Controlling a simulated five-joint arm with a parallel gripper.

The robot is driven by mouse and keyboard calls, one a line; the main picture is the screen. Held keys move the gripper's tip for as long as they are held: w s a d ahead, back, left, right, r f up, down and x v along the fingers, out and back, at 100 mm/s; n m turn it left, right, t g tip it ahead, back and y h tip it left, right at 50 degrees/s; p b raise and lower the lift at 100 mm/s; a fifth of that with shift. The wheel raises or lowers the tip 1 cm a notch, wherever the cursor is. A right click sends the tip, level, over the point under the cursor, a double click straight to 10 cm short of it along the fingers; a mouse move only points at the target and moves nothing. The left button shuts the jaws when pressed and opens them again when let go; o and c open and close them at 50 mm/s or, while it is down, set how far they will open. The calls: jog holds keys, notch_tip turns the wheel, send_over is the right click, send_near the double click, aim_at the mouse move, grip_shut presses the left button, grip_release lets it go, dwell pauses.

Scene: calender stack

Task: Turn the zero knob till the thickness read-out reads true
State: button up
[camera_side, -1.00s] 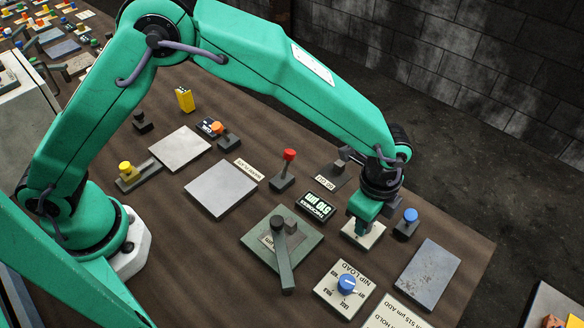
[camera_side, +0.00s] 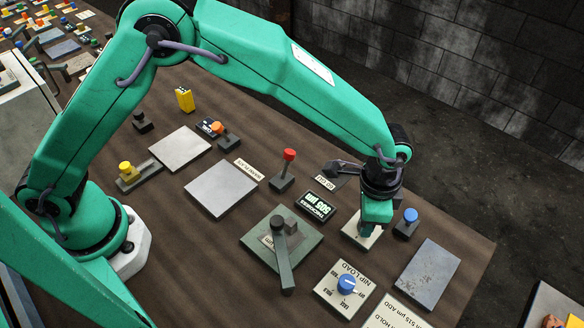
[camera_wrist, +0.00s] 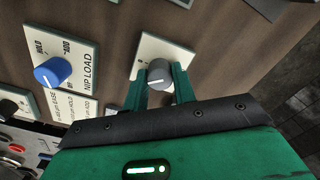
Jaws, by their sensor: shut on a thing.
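The zero knob (camera_wrist: 159,75) is a grey round knob with a white pointer line. It stands on a pale square plate (camera_wrist: 167,46), which shows in the side view (camera_side: 352,236) under my gripper. My gripper (camera_side: 372,218) points down over this plate and hides the knob there. In the wrist view, its two green fingers (camera_wrist: 159,88) are closed on the knob's sides. The thickness read-out (camera_side: 316,206) is a small black display with green digits, upside down in the side view. It appears to read 505 µm.
A blue NIP LOAD knob (camera_side: 346,284) sits on a plate in front, and a blue-topped part (camera_side: 410,216) stands close right of my gripper. A red-topped lever (camera_side: 288,157) and a dark crank handle (camera_side: 284,257) stand to the left. A card below mentions 515 µm.

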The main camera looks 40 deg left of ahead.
jog(key=shift+r+n, duration=0.1)
jog(key=shift+n, duration=1.2)
jog(key=o, duration=1)
notch_tip(320, 180, up, 7)
jog(key=shift+r, duration=0.4)
